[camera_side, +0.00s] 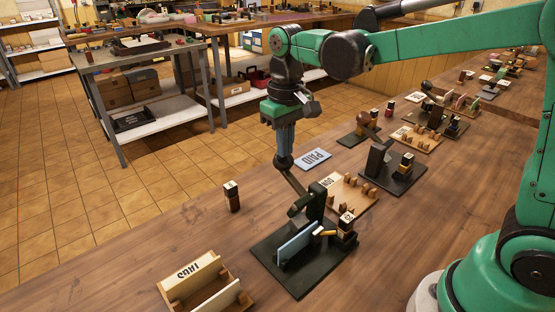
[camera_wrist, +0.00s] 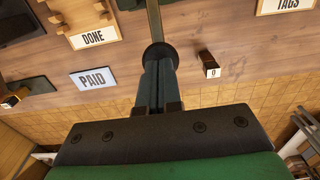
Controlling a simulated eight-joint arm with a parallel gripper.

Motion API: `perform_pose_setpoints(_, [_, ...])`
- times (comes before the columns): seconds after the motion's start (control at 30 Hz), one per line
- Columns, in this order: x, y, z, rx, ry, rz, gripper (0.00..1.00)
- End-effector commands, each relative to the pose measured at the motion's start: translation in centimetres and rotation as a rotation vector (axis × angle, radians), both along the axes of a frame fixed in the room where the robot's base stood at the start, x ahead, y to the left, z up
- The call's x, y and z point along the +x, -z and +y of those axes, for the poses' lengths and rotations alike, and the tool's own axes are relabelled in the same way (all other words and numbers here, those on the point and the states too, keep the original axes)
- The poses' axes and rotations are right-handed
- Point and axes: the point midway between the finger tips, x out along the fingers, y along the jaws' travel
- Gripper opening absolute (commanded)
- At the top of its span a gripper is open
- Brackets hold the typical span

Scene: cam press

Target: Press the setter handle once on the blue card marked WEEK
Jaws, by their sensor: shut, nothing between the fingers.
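The black setter (camera_side: 318,203) stands on a dark base plate in the side view. Its handle (camera_side: 297,186) slopes up and left to a dark round knob (camera_side: 284,162). A blue card (camera_side: 297,243) stands on edge in the setter; no marking on it can be read. My gripper (camera_side: 284,152) is shut and empty, pointing down, its tips at the top of the knob; contact cannot be told for sure. In the wrist view my shut fingers (camera_wrist: 157,85) reach to the knob (camera_wrist: 157,54), with the handle (camera_wrist: 153,18) running up behind it.
A blue PAID card (camera_side: 313,159) lies flat behind the setter. A wooden DONE tray (camera_side: 347,190) with pegs is behind right. A TAGS box (camera_side: 227,298) is front left, and a small dark block (camera_side: 232,197) stands left. Other dark fixtures (camera_side: 405,178) stand right.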

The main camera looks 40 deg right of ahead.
Motion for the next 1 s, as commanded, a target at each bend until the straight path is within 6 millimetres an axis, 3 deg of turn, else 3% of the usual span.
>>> perform_pose_setpoints(1.0, [0.0,3.1,0.0,0.0,0.0,0.001,0.0])
